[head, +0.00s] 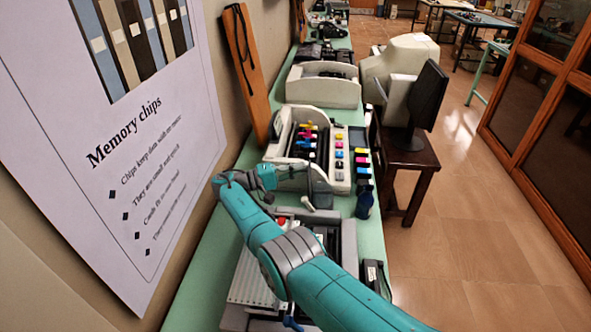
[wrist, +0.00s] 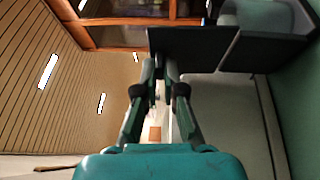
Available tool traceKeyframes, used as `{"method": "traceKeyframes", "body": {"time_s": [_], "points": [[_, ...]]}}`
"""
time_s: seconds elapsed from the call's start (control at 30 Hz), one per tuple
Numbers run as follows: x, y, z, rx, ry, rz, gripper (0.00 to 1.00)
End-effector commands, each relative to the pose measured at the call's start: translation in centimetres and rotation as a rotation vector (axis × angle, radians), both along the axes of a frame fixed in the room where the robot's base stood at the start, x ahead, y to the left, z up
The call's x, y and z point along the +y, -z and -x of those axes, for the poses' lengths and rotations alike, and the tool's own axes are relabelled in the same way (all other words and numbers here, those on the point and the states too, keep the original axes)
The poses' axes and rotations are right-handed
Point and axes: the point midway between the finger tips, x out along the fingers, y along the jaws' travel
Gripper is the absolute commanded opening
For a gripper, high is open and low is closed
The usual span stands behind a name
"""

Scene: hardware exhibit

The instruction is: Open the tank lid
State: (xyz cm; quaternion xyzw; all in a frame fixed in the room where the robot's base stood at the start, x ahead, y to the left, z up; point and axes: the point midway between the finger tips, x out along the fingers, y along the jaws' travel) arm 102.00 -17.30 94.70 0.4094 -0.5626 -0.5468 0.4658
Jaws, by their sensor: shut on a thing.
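A white printer (head: 283,137) with coloured ink tanks stands on the green bench. A dark grey panel (head: 319,186), which looks like the tank lid, stands at its near side. My gripper (head: 308,201) is at this panel, and my forearm hides part of the printer's near left side. In the wrist view, my gripper's fingers (wrist: 160,64) are close together and reach the left end of a black panel (wrist: 195,48), which I take as the lid. The fingers are shut on it. The exact contact is small and dark.
Ink bottles (head: 362,166) stand right of the tanks, and a dark blue cup (head: 364,206) is near the bench's right edge. Another printer (head: 322,88) is behind. A monitor (head: 428,95) sits on a wooden table at right. A wall poster is close on the left.

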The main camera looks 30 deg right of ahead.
Motion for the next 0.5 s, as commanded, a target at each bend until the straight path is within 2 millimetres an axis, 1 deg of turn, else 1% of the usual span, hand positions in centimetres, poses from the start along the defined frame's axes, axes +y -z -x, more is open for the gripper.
{"method": "traceKeyframes", "body": {"time_s": [0.47,0.5], "points": [[-0.16,0.07,0.03,0.004,0.001,0.006,0.0],[-0.16,0.06,0.03,0.004,0.001,0.006,0.18]]}}
